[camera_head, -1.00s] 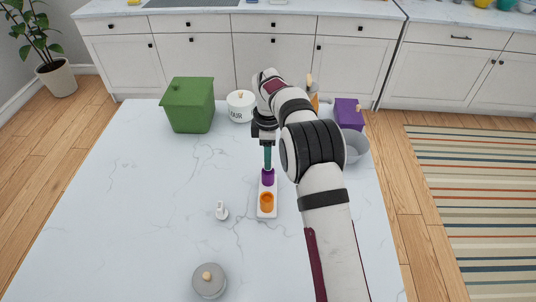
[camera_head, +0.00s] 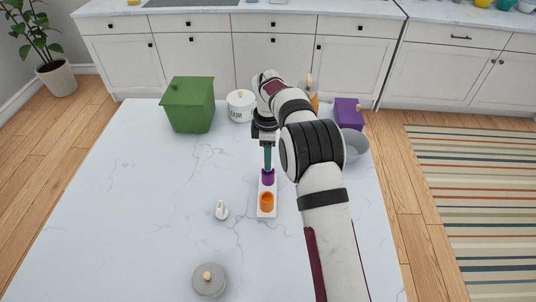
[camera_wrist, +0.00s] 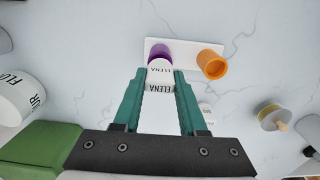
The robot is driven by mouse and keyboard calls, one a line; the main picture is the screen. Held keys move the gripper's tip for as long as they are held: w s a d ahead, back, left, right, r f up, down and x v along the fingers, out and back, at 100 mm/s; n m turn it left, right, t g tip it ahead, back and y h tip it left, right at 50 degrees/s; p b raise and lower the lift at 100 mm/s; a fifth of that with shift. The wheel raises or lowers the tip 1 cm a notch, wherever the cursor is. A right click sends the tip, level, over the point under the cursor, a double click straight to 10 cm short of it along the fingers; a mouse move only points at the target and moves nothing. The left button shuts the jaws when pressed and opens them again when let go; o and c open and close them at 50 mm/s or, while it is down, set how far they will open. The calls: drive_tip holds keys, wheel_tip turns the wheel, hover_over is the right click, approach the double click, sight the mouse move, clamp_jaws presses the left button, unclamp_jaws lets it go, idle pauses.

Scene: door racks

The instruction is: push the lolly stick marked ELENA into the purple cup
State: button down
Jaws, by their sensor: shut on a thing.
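My gripper (camera_head: 268,167) points down directly over the purple cup (camera_head: 268,178), with its green fingertips close to the rim. In the wrist view my gripper (camera_wrist: 160,78) is shut on the white lolly stick (camera_wrist: 159,88), which bears the word ELENA. The stick's far end overlaps the near side of the purple cup (camera_wrist: 158,53); I cannot tell how far it is inside. The stick is hidden by the fingers in the head view. An orange cup (camera_head: 266,202) stands beside the purple one on the same white base (camera_head: 266,214).
A small white object (camera_head: 221,210) stands left of the base, and a grey lidded pot (camera_head: 209,281) is nearer the front. A green box (camera_head: 190,105), a white flour jar (camera_head: 240,105), a purple box (camera_head: 347,112) and a grey bowl (camera_head: 356,146) stand farther back. The left tabletop is clear.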

drive_tip(key=shift+f, duration=0.95)
drive_tip(key=shift+c, duration=1.9)
unclamp_jaws()
wheel_tip(320, 180, up, 16)
drive_tip(key=shift+f, duration=0.15)
